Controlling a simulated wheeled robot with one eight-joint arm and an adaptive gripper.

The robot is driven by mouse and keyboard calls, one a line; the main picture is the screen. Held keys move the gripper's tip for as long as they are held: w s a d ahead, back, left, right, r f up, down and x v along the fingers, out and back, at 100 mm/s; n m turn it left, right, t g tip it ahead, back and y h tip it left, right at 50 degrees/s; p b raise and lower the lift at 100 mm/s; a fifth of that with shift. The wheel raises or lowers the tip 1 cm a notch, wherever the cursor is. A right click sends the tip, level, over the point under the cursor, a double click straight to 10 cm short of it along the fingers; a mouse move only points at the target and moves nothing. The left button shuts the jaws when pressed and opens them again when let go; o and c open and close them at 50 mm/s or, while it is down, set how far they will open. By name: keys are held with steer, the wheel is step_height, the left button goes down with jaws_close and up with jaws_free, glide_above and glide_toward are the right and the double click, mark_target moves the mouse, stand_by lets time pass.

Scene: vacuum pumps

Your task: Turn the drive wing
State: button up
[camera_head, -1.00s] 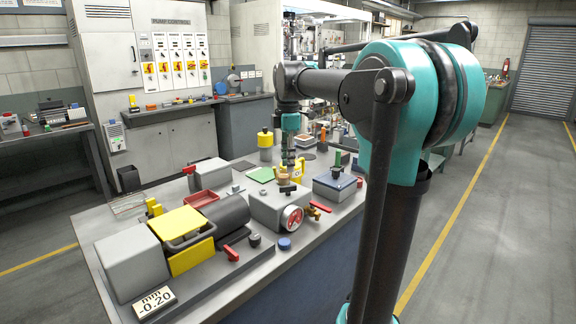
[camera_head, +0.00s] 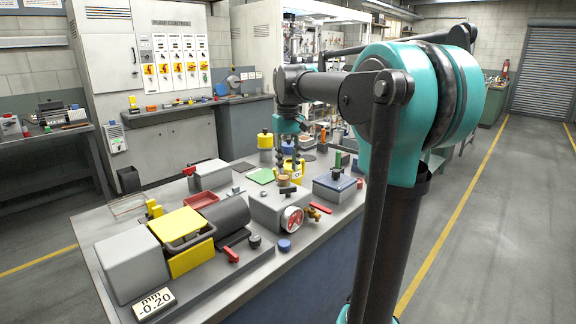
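My gripper (camera_head: 289,167) hangs from the arm, pointing down above the grey pump box (camera_head: 268,210). Its two dark fingers are spread apart with nothing visible between them. Below them, on top of the box, are a small copper-coloured round part (camera_head: 283,181) and a small black wing-shaped handle (camera_head: 289,189). The handle may be the drive wing; the view is too small to be sure. The fingers appear above these parts, and I cannot tell the exact gap.
A red-faced gauge (camera_head: 292,219) and a red-handled brass valve (camera_head: 313,213) sit at the box front. A yellow canister (camera_head: 265,139) stands behind. A blue-topped box (camera_head: 335,187) is at right.

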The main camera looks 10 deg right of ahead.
steer(key=m, duration=0.6)
steer(key=shift+f+m, duration=0.1)
steer(key=shift+m, duration=0.3)
steer(key=m, duration=0.8)
steer(key=shift+f, duration=0.1)
steer(key=m, duration=0.5)
steer(key=shift+f, duration=0.1)
steer(key=shift+f, duration=3.45)
steer(key=shift+c, duration=0.2)
jaws_close()
